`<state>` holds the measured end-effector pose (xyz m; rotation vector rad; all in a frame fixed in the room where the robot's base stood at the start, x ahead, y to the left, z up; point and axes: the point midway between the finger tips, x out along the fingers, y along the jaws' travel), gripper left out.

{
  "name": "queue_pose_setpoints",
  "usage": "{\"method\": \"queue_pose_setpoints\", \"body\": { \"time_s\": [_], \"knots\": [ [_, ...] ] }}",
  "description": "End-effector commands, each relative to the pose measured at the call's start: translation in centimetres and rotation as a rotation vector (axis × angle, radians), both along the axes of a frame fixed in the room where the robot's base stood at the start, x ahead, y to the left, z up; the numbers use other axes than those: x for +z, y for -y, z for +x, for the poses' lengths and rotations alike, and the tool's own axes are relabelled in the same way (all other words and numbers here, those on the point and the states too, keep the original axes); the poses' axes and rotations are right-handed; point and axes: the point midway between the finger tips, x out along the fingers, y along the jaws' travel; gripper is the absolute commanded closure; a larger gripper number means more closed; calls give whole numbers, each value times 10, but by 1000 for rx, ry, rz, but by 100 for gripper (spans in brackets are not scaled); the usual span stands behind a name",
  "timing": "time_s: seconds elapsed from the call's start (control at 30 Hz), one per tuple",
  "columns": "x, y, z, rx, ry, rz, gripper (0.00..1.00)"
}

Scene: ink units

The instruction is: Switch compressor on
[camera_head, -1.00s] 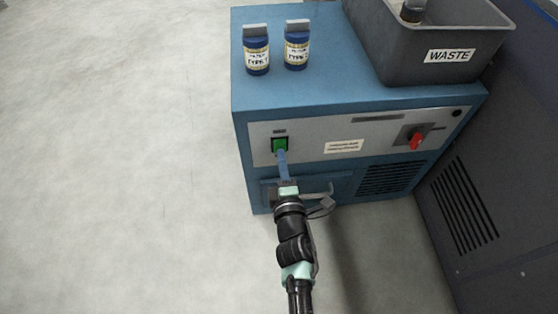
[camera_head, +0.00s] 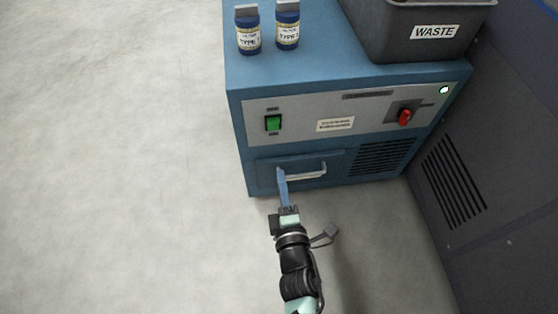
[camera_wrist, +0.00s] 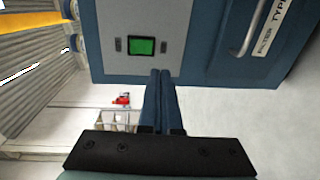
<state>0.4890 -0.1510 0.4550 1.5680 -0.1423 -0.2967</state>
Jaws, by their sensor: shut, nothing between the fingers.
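The compressor is a blue cabinet (camera_head: 300,85) with a grey front panel, and it fills the upper part of the wrist view. A green rocker switch (camera_head: 273,123) sits at the left of the panel. It also shows lit green in the wrist view (camera_wrist: 141,46). A round indicator (camera_head: 444,90) at the panel's right end glows whitish green. A red rotary knob (camera_head: 404,116) is right of centre. My gripper (camera_head: 281,172) is shut and empty, with its blue fingers together below the switch, in front of the drawer, apart from the switch.
A drawer with a pale handle (camera_head: 308,175) is under the panel, close to my fingers. Two blue bottles (camera_head: 248,35) (camera_head: 287,30) and a grey WASTE bin (camera_head: 385,42) stand on top. A dark cabinet (camera_head: 500,190) is at right. Floor at left is clear.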

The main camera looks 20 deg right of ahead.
Motion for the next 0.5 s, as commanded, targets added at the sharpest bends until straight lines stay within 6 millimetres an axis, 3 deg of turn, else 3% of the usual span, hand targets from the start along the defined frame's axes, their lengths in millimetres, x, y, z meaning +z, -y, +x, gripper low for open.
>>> {"method": "queue_pose_setpoints", "body": {
  "time_s": [0.2,0.5],
  "knots": [
    [-2,-5,-20,-1,0,1,100],
    [-3,-6,-22,0,1,1,100]
  ]
}}
